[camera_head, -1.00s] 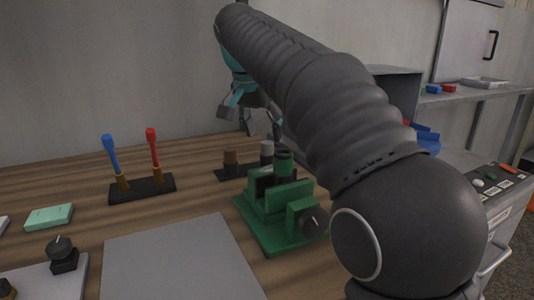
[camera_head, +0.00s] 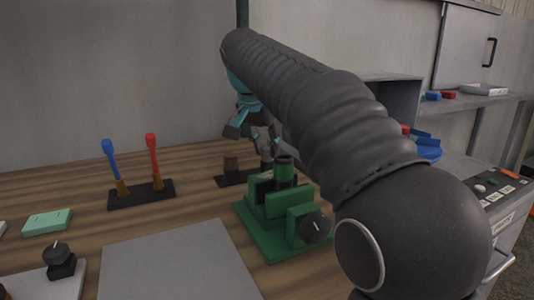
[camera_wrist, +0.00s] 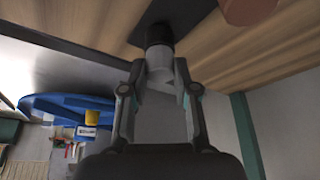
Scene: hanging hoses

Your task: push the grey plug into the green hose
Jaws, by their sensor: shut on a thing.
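The grey plug (camera_wrist: 160,68) is between my gripper's (camera_wrist: 160,82) two fingers in the wrist view, and my gripper is shut on it. The plug's far end is dark and is at the black rack (camera_wrist: 180,20); I cannot tell whether it is clear of it. In the head view my gripper (camera_head: 264,142) is over the rack and partly hides the plug.
A stand with a blue and a red tool (camera_head: 142,194) is to the left. A grey mat (camera_head: 178,265) lies in front. A dark green post (camera_head: 242,14) rises behind my gripper.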

